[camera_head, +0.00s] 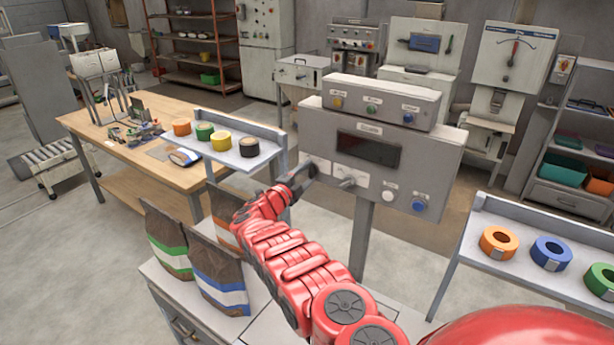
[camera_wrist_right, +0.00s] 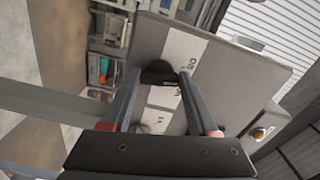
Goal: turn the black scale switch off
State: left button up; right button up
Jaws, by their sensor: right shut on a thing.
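The scale panel (camera_head: 440,165) is a grey box on a post, with a dark display (camera_head: 368,149) on its front. My right gripper (camera_head: 308,171) reaches the lower left of this front and hides the switch there in the head view. In the right wrist view, the black scale switch (camera_wrist_right: 158,73) sits between the fingertips of my right gripper (camera_wrist_right: 160,76), which is shut on it. A white label plate (camera_wrist_right: 183,48) lies behind the switch. I cannot tell which position the switch is in. My left gripper is not in view.
A metal lever (camera_head: 347,183), a white button (camera_head: 390,195) and a blue knob (camera_head: 419,204) are right of my gripper. A smaller button box (camera_head: 385,85) sits on top. Bags (camera_head: 218,272) stand below left. Tape shelves (camera_head: 247,160) flank the panel.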

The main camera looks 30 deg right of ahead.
jog(key=n+b, duration=0.2)
jog(key=shift+f+b, duration=0.3)
jog(key=shift+f, duration=0.05)
jog(key=shift+n+b, duration=0.7)
jog(key=shift+b, duration=0.1)
jog(key=shift+r, duration=0.1)
jog(key=shift+n, duration=0.3)
jog(key=o, duration=1.4)
jog(key=shift+r, duration=0.1)
